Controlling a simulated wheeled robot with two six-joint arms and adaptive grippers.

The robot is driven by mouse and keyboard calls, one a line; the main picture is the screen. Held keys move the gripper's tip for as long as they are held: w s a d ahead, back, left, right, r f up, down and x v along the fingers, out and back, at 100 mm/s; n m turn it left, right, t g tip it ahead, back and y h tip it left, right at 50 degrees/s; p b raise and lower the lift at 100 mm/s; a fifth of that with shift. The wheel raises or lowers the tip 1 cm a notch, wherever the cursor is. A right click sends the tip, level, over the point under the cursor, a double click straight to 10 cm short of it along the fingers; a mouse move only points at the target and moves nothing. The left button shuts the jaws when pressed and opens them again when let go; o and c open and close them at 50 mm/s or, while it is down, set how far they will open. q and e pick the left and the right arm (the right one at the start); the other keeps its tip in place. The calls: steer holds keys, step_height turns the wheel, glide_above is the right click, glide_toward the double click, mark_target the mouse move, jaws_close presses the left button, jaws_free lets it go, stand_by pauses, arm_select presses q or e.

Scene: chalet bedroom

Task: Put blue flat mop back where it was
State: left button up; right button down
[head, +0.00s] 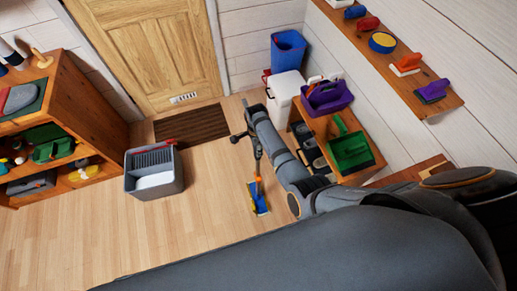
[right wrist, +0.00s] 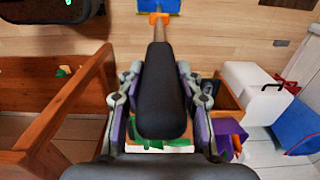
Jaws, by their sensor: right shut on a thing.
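The blue flat mop has a blue head with some yellow on it and an orange joint (head: 259,197). It is low over the wooden floor in the head view; I cannot tell whether it touches. My right gripper (head: 251,132) is shut on the mop's handle above the head. In the right wrist view, the thick black handle grip (right wrist: 160,90) lies between the fingers of my right gripper (right wrist: 158,78). The blue head (right wrist: 172,6) shows at the top edge, partly cut off. My left gripper is not in view.
A grey wringer bucket (head: 154,186) stands left of the mop. A wooden bench (head: 355,122) with a purple caddy (head: 327,97) and green dustpan (head: 350,151) stands right, near a white bin (head: 284,86) and blue bin (head: 288,50). An orange shelf (head: 75,75) stands left. Open floor lies between.

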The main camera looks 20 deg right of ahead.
steer(key=shift+s+r, duration=0.1)
steer(key=shift+r, duration=0.05)
steer(key=shift+a, duration=0.15)
steer(key=shift+a+f, duration=0.1)
steer(key=shift+f, duration=0.25)
steer(key=shift+s+f+b, duration=0.15)
steer(key=shift+s+b, duration=0.15)
steer(key=shift+s, duration=0.05)
steer(key=c, duration=1.2)
jaws_free()
steer(key=shift+f, duration=0.15)
steer(key=o, duration=0.3)
steer(key=shift+w+f, duration=0.15)
steer(key=shift+w, duration=0.2)
steer(key=shift+s+r, duration=0.15)
steer(key=shift+r, duration=0.35)
step_height(320, 180, up, 13)
steer(key=p, duration=1.3)
steer(key=shift+f, duration=0.2)
